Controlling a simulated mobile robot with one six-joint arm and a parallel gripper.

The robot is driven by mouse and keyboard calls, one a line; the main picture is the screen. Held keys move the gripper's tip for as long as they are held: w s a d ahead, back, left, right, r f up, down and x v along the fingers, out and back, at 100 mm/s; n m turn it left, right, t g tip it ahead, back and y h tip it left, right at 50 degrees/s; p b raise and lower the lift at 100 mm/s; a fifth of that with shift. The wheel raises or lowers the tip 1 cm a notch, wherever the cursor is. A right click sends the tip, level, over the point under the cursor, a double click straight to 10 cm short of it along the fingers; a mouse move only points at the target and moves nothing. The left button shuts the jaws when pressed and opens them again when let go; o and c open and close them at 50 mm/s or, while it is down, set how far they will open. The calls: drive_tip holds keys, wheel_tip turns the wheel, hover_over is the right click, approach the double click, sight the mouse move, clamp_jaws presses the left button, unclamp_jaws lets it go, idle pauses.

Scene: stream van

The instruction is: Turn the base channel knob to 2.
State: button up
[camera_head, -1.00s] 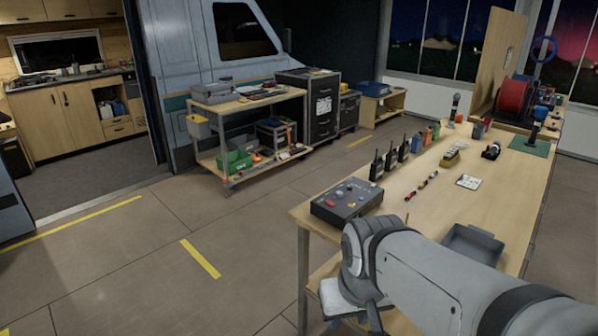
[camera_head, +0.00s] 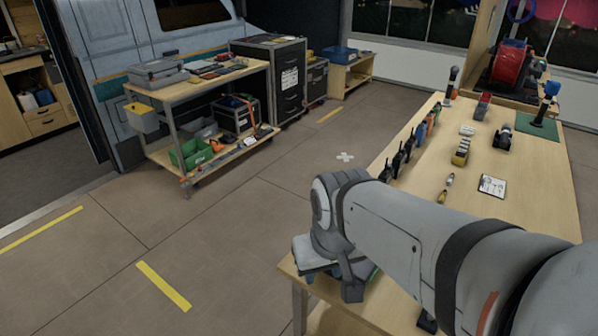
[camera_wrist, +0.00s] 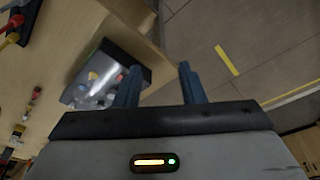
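The dark base box with its control panel (camera_wrist: 103,62) shows in the wrist view, left of centre near the table edge. Several small knobs or buttons sit on its blurred, shiny top; I cannot read the channel marks or tell which setting the channel knob points to. My gripper (camera_wrist: 160,84) is open and empty, its two dark blue fingers apart. The left finger overlaps the box's right part in the picture; the right finger appears over the floor. In the head view my arm hides the box and the fingers.
Several black radios (camera_head: 399,160) stand along the workbench's (camera_head: 548,190) left edge. A white card (camera_head: 491,186) and a yellow-black item (camera_head: 461,151) lie farther right. A red cable reel (camera_head: 508,64) stands at the back. A shelf cart (camera_head: 196,90) stands left across open floor.

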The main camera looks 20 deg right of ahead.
drive_tip(key=shift+o, duration=0.2)
drive_tip(key=shift+a, duration=0.1)
drive_tip(key=shift+o, duration=0.8)
drive_tip(key=shift+r, duration=0.15)
drive_tip(key=w+d+f+n+g+p, duration=0.1)
drive_tip(key=w+d+p, duration=0.3)
drive_tip(key=w+d, duration=0.1)
drive_tip(key=w+d+f+n+p, duration=0.2)
drive_tip(key=w+d+p, duration=0.2)
drive_tip(key=w, duration=0.3)
drive_tip(key=w+d+f+n+g+p, duration=0.1)
drive_tip(key=w+d+f+n+p, duration=0.1)
drive_tip(key=w+d+p, duration=0.2)
drive_tip(key=shift+w+d+f+g+p, duration=0.1)
drive_tip(key=shift+w+d, duration=0.15)
drive_tip(key=shift+w, duration=0.3)
drive_tip(key=shift+w+d+g+p, duration=0.15)
drive_tip(key=shift+w+d, duration=0.15)
drive_tip(key=shift+w, duration=0.2)
drive_tip(key=shift+w+d+f+g+p, duration=0.1)
drive_tip(key=shift+w+d, duration=0.15)
drive_tip(key=shift+w, duration=0.3)
drive_tip(key=shift+d+f, duration=0.1)
drive_tip(key=shift+f, duration=0.15)
wheel_tip(320, 180, down, 8)
drive_tip(key=shift+r+p, duration=0.2)
drive_tip(key=shift+p, duration=0.55)
